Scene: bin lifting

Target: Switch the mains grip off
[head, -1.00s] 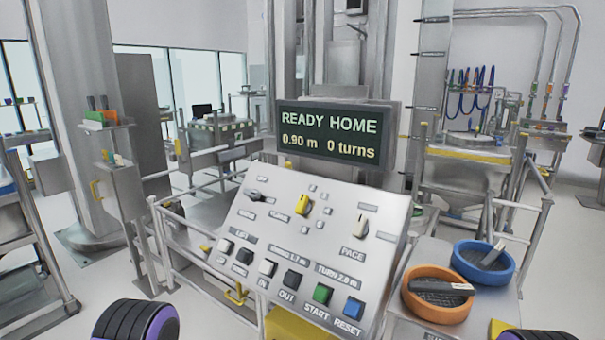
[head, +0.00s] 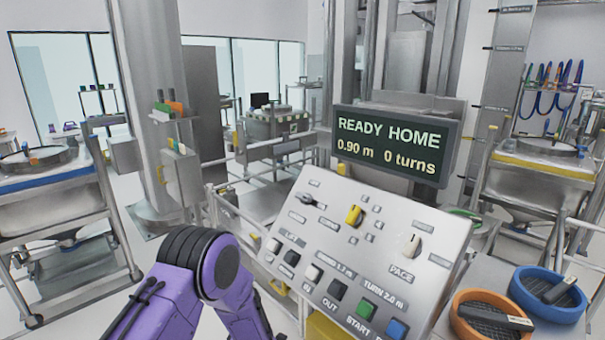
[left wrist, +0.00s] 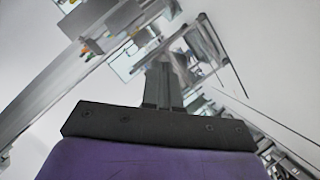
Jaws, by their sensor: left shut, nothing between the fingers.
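A sloped grey control panel (head: 385,240) fills the centre right of the head view. At its upper left is a small dark rotary grip (head: 307,199), its label too small to read, so I cannot tell for certain that it is the mains grip. A yellow knob (head: 353,215) and a pale PACE knob (head: 412,245) are to its right. In the left wrist view, my left gripper (left wrist: 165,68) is shut and empty, pointing into the room. In the head view only my purple left arm shows, left of the panel. My right gripper is not in view.
A display (head: 393,145) behind the panel reads READY HOME, 0.90 m, 0 turns. Push buttons, including green START (head: 365,309) and blue RESET, line the panel's lower edge.

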